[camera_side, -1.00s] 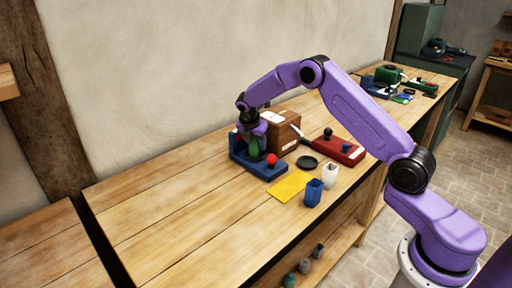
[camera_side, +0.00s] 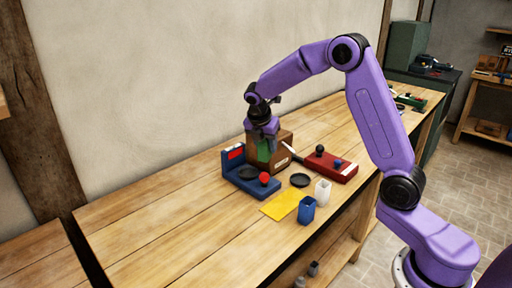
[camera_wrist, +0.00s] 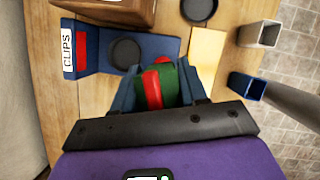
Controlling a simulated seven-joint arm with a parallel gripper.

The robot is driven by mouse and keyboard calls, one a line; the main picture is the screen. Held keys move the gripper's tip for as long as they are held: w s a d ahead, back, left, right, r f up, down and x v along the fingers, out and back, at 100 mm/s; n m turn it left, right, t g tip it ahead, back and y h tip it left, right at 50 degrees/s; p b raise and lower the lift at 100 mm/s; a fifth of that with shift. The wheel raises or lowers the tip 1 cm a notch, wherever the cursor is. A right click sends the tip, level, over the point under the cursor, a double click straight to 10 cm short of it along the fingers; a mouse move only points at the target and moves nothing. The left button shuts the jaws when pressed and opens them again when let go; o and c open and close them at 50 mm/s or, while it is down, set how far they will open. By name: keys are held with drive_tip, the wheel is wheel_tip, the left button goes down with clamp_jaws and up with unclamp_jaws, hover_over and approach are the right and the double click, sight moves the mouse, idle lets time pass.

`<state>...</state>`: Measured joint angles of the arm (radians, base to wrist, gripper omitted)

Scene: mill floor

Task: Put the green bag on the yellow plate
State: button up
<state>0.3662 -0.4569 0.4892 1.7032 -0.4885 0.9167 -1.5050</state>
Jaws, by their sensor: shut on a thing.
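My gripper (camera_side: 263,137) is shut on the green bag (camera_side: 263,151) and holds it in the air, in front of the brown box. In the wrist view the bag (camera_wrist: 171,86) shows a red stripe and sits between the fingers (camera_wrist: 160,92). The yellow plate (camera_side: 282,205) lies flat on the bench, nearer the front edge than the bag, and looks empty. It also shows in the wrist view (camera_wrist: 207,48).
A blue scale-like stand (camera_side: 232,163) with a black pan (camera_side: 249,173) and red knob is left of the plate. A brown box (camera_side: 283,158), black dish (camera_side: 300,180), white cup (camera_side: 323,191), blue cup (camera_side: 307,210) and red device (camera_side: 331,167) stand close by. The bench's left is clear.

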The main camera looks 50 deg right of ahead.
drive_tip(key=s+d+m+g, duration=0.15)
drive_tip(key=s+m, duration=0.25)
drive_tip(key=s, duration=1.8)
drive_tip(key=w+d+f, duration=0.1)
drive_tip(key=w+f, duration=0.2)
drive_tip(key=w, duration=0.1)
drive_tip(key=w+d+f, duration=0.1)
drive_tip(key=w+f, duration=0.2)
drive_tip(key=w, duration=0.1)
drive_tip(key=w+d+f, duration=0.2)
drive_tip(key=w+f, duration=0.1)
drive_tip(key=w, duration=0.1)
drive_tip(key=shift+w+f, duration=0.55)
drive_tip(key=shift+f, duration=0.8)
drive_tip(key=shift+w+f, duration=0.15)
drive_tip(key=shift+f, duration=0.8)
drive_tip(key=shift+f, duration=0.15)
drive_tip(key=o, duration=1.2)
